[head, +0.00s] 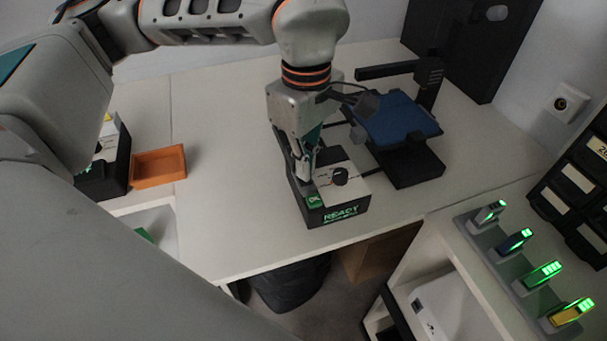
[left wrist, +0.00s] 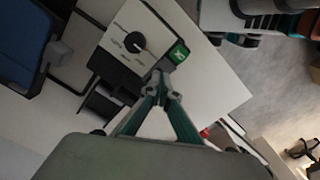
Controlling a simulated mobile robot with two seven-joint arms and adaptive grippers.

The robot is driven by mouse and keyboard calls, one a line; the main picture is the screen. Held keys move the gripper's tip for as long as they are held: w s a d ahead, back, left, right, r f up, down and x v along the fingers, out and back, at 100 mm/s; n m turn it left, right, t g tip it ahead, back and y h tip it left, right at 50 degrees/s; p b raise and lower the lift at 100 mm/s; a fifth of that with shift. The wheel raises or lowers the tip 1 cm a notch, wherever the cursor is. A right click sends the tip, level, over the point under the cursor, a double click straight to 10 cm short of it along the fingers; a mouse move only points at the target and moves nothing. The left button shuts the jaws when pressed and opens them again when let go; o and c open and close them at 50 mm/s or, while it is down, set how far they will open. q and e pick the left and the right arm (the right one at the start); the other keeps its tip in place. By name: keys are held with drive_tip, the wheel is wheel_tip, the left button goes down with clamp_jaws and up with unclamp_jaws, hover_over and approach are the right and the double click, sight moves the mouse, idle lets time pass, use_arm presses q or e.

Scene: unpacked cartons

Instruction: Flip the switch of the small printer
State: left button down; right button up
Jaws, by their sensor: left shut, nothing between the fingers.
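The small printer (head: 401,126) has a blue plate on a black base with an upright and arm; part of its blue plate (left wrist: 22,38) shows in the left wrist view. In front of it is a black control box (head: 335,211) with a pale top, a black knob (head: 340,176) and a green "READY" display. A green lit switch (head: 314,201) sits at its front left corner; it also shows in the left wrist view (left wrist: 179,53). My left gripper (head: 307,178) is shut and empty, its tips pointing down just behind the switch. Contact cannot be told. My right gripper is not in view.
An orange tray (head: 159,164) and another black device (head: 115,160) stand on the left. Several green-lit devices (head: 514,240) stand in a row at right, beside dark bins (head: 577,180). The white tabletop (head: 225,200) is clear left of the box.

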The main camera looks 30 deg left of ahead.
use_arm(q)
drive_tip(key=shift+f, duration=0.4)
drive_tip(key=shift+f+b, duration=0.55)
idle(0.4)
drive_tip(key=shift+r+p, duration=0.9)
drive_tip(key=shift+r, duration=0.5)
drive_tip(key=shift+r+p, duration=1.4)
drive_tip(key=shift+r, duration=0.8)
drive_tip(key=shift+f, duration=0.1)
